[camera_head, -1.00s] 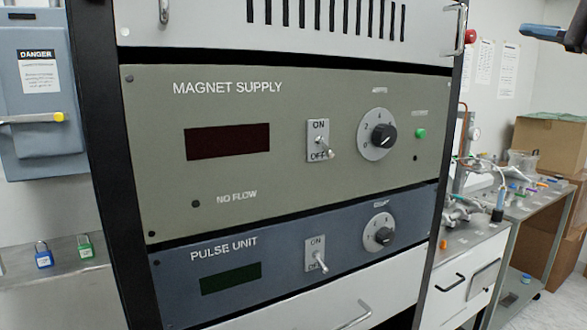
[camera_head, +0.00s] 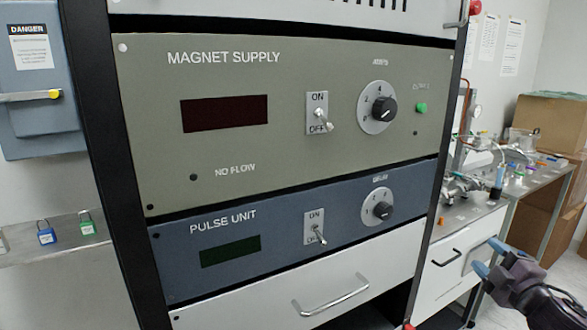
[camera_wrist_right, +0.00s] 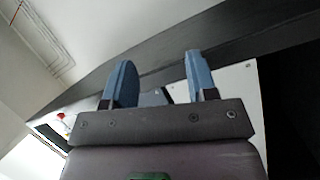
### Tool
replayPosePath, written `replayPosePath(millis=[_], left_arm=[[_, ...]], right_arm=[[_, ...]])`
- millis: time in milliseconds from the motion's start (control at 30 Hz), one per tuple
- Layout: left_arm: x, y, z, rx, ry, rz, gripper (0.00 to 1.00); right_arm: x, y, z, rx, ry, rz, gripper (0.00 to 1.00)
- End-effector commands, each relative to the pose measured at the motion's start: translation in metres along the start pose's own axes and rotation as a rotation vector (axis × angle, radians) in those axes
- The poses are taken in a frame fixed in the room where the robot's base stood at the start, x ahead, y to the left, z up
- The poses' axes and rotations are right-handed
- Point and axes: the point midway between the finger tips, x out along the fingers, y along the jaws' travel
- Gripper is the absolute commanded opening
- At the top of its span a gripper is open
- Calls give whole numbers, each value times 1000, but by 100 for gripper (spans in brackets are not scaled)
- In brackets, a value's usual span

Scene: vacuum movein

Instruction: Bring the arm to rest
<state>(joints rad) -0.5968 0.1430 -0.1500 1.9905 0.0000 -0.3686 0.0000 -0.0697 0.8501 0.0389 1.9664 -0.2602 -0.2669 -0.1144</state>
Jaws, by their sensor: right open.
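My right gripper (camera_head: 488,258) is at the lower right of the head view, its blue fingers apart and empty. It is to the right of the equipment rack and in front of the white drawer cabinet. In the right wrist view its two blue fingers (camera_wrist_right: 160,82) stand apart with nothing between them. The magnet supply panel (camera_head: 270,120) and the pulse unit panel (camera_head: 340,228) face me in the rack. Both toggle switches, the upper (camera_head: 319,118) and the lower (camera_head: 315,234), have their levers pointing down. My left gripper is not in view.
A white drawer (camera_head: 240,305) with a metal handle (camera_head: 335,298) is below the panels. A bench with apparatus (camera_head: 470,185) stands behind on the right, near cardboard boxes (camera_head: 550,120).

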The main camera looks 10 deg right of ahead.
Motion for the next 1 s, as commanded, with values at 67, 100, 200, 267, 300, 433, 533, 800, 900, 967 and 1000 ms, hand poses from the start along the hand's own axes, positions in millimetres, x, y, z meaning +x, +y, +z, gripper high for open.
replayPosePath(millis=[67,100,200,267,300,433,533,800,900,967,1000], left_arm=[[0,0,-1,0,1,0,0],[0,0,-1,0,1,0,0],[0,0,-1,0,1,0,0],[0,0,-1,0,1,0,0],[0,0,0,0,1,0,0],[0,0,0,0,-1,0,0],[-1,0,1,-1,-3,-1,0],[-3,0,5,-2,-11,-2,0],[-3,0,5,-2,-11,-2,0],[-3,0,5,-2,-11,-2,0],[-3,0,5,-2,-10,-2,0]], right_arm=[[-19,-49,5,167,-56,-65,53],[-29,-72,6,246,-82,-95,53],[-57,-127,4,430,-154,-166,53],[-75,-158,0,530,-197,-206,53],[-88,-179,-5,592,-226,-232,53],[-133,-241,-25,774,-311,-306,53],[-167,-280,-45,895,-371,-344,53],[-240,-339,-77,1077,-521,-384,53],[-253,-344,-76,1086,-550,-388,53],[-257,-345,-74,1084,-557,-392,53],[-258,-346,-74,1083,-559,-393,53]])
